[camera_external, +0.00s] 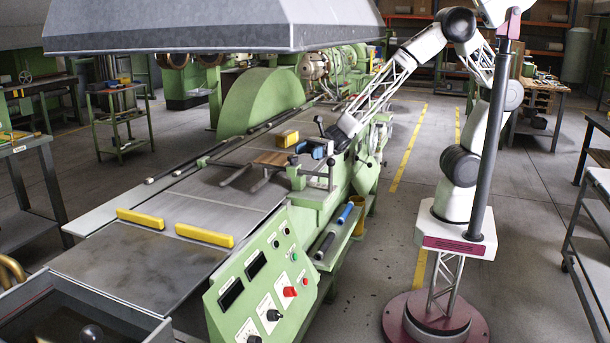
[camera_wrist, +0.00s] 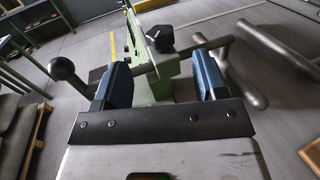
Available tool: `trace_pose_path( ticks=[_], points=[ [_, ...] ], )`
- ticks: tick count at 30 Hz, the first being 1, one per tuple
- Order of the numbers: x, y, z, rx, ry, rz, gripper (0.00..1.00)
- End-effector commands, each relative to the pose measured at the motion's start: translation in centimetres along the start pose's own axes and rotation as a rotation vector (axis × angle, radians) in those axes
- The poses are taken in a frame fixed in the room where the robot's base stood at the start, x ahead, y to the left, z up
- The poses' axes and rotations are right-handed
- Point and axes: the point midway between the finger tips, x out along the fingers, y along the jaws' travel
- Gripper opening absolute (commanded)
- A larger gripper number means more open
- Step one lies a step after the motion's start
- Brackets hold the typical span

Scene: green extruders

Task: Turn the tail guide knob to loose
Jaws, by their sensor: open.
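In the wrist view, a black lobed knob (camera_wrist: 160,38), which looks like the tail guide knob, sits on a green bracket (camera_wrist: 152,70). My gripper (camera_wrist: 160,76) is open, with one blue finger on each side of the bracket. The knob shows beyond the fingers, between them in the picture, and nothing is clamped. A metal rod crosses between the fingers near the knob. In the external view, my gripper (camera_external: 312,150) is over the guide on the machine's right edge. The knob cannot be made out clearly there, and no loose or tight marking is readable.
A black ball-ended lever (camera_wrist: 62,68) stands close to the left finger. Bent metal bars (camera_wrist: 245,70) lie to the right. In the external view, yellow blocks (camera_external: 205,235) rest on the machine bed, and a green control panel (camera_external: 262,280) stands in front.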

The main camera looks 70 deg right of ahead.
Motion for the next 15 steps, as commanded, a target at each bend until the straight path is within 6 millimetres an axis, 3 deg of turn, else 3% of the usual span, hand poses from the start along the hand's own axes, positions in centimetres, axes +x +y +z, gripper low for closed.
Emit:
trace_pose_path(
  ticks=[8,15],
  points=[
    [1.3,0.0,0.0,-0.001,0.001,0.002,0.66],
    [3.9,0.1,0.0,-0.002,0.0,0.003,0.66]
  ],
)
